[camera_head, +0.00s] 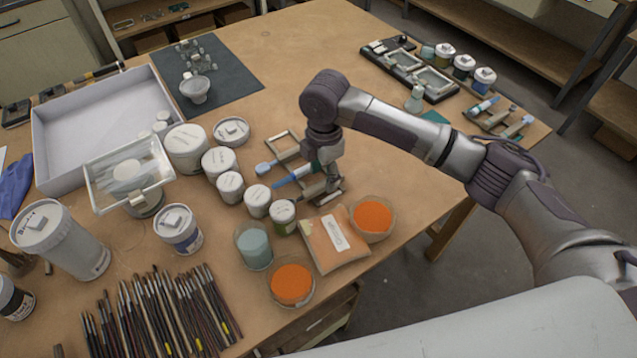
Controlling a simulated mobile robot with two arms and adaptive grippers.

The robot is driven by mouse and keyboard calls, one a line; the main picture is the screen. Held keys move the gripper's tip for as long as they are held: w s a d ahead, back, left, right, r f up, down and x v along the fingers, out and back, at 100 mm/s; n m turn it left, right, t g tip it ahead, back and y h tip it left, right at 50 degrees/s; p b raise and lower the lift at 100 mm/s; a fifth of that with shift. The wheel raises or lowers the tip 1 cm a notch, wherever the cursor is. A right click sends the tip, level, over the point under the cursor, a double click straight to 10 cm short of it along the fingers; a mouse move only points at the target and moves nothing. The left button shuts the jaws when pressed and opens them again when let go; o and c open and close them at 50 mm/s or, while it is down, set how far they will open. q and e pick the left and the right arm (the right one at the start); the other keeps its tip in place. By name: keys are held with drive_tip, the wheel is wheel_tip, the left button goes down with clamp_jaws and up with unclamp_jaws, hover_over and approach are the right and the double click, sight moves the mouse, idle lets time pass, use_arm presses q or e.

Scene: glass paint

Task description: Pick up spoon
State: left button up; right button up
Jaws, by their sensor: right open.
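A light-blue-ended tool (265,169) that looks like a spoon or scoop lies on the wooden table, near a small wooden frame. A second tool with a darker blue end (292,175) lies beside it, pointing toward my right gripper. I cannot tell for sure which one is the spoon. My right gripper (322,192) points down low over the table at the right ends of these tools. It is open, and its fingers partly hide the tool ends. I cannot tell whether it touches them. My left gripper is not in view.
White jars (187,148) crowd the left of the tools. An orange packet (335,240) and bowls of orange powder (372,217) stand just in front. Several brushes (160,318) lie at the front left. The table (290,60) is clear behind my right gripper.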

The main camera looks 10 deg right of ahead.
wheel_tip(320, 180, down, 2)
drive_tip(key=shift+d, duration=0.1)
drive_tip(key=shift+f, duration=0.2)
clamp_jaws()
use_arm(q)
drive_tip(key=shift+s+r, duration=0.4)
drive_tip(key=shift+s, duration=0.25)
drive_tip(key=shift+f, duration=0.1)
use_arm(e)
drive_tip(key=shift+r, duration=0.15)
